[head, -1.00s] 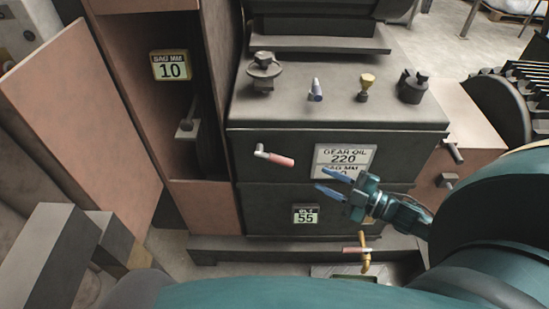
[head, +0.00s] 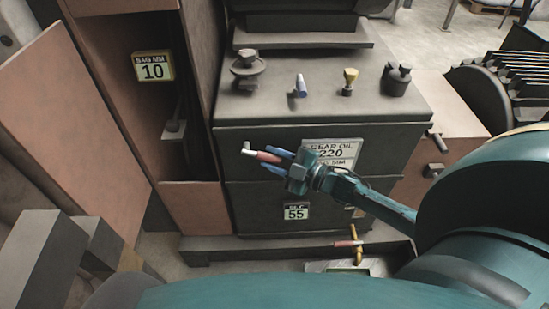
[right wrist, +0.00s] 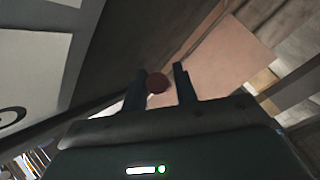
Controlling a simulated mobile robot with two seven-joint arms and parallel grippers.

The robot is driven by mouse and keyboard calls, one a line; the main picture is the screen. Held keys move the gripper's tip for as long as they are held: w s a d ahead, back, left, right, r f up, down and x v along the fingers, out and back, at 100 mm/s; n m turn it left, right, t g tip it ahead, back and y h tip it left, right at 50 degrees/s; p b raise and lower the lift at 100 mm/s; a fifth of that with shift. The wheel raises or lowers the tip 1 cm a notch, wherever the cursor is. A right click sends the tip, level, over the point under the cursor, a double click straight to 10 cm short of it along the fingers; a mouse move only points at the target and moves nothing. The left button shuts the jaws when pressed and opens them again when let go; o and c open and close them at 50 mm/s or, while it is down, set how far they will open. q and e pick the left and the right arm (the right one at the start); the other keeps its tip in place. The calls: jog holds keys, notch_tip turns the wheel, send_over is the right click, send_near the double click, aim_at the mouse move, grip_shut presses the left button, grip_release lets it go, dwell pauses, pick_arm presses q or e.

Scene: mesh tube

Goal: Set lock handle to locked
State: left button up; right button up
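The lock handle (head: 266,156) is a short pink-red grip on a pale pivot, on the front of the dark machine housing. It points right and slightly down. My right gripper (head: 277,161) is at its free end, its two blue fingers open on either side of the grip. In the right wrist view the round red end of the handle (right wrist: 157,83) shows between the fingers (right wrist: 160,85), close to the left one, with a gap to the right one. I cannot tell whether that left finger touches it. My left gripper is not in view.
A gear oil label (head: 334,152) is right of the handle, partly behind my gripper. A "55" label (head: 296,211) is below. A second red lever on a brass valve (head: 357,245) is lower right. An open brown door (head: 75,125) stands at left.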

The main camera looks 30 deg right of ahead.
jog(key=shift+c, duration=0.4)
grip_shut()
